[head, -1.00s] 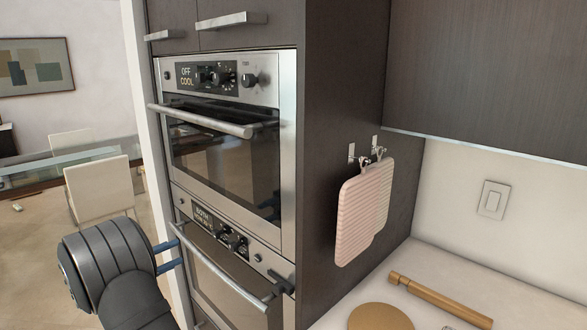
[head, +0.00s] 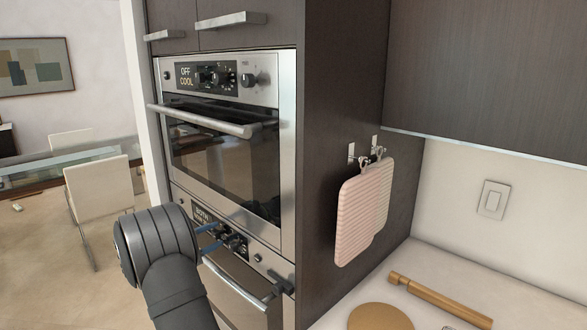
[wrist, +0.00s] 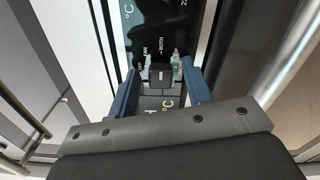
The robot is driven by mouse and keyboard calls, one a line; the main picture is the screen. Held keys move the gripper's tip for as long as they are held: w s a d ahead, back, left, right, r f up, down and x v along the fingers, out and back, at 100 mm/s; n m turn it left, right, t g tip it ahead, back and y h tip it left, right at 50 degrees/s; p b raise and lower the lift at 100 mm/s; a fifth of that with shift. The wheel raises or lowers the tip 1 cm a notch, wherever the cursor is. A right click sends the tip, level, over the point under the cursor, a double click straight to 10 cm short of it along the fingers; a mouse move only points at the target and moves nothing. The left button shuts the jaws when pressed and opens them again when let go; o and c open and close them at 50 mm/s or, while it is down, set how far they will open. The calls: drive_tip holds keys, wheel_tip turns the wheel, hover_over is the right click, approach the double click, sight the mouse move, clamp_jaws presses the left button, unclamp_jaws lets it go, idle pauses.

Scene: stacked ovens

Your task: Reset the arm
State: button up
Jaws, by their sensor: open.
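My gripper (head: 213,239) is at the lower oven's control panel in the head view, its blue fingers pointing right toward the knobs. In the wrist view my gripper (wrist: 160,76) is open, with a dark knob (wrist: 160,73) showing between the two blue fingertips. I cannot tell whether the fingers touch it. The lower oven's panel partly shows beyond the gripper; my wrist hides much of its left side and the door below. The upper oven (head: 224,165) has a display reading "OFF COOL".
The upper oven's handle (head: 200,121) and the lower oven's handle (head: 238,284) stick out near my arm. Pink mitts (head: 362,210) hang on the cabinet side. A rolling pin (head: 440,300) and a round board (head: 380,317) lie on the counter.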

drive_tip(key=n, duration=1.3)
drive_tip(key=shift+a+n, duration=0.1)
drive_tip(key=shift+n, duration=0.3)
